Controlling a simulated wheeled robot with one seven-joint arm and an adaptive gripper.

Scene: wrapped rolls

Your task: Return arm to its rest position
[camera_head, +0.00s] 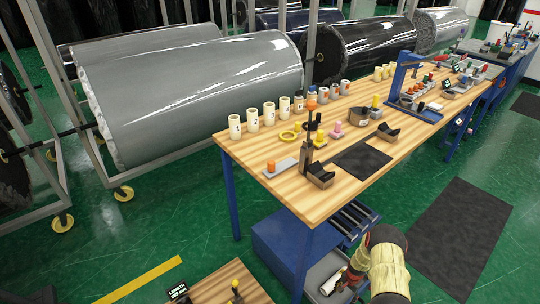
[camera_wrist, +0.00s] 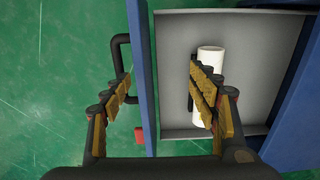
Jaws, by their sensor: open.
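My gripper (camera_wrist: 160,78) is open in the wrist view, with its two yellow-padded fingers apart and nothing held between them. The fingers spread over the blue side edge of a grey tray (camera_wrist: 176,30). A white cylinder (camera_wrist: 212,60) lies in that tray, partly covered by the right finger. In the head view my gripper (camera_head: 334,285) is low at the bottom, beside the workbench, at the grey tray (camera_head: 318,272) under the tabletop. My cream-covered arm reaches it from the lower right.
The wooden workbench (camera_head: 240,146) stands above and behind my gripper, with several white rolls, clamps and tools on it. Blue drawers (camera_head: 352,220) sit under it. A dark mat (camera_head: 458,235) lies on open green floor to the right.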

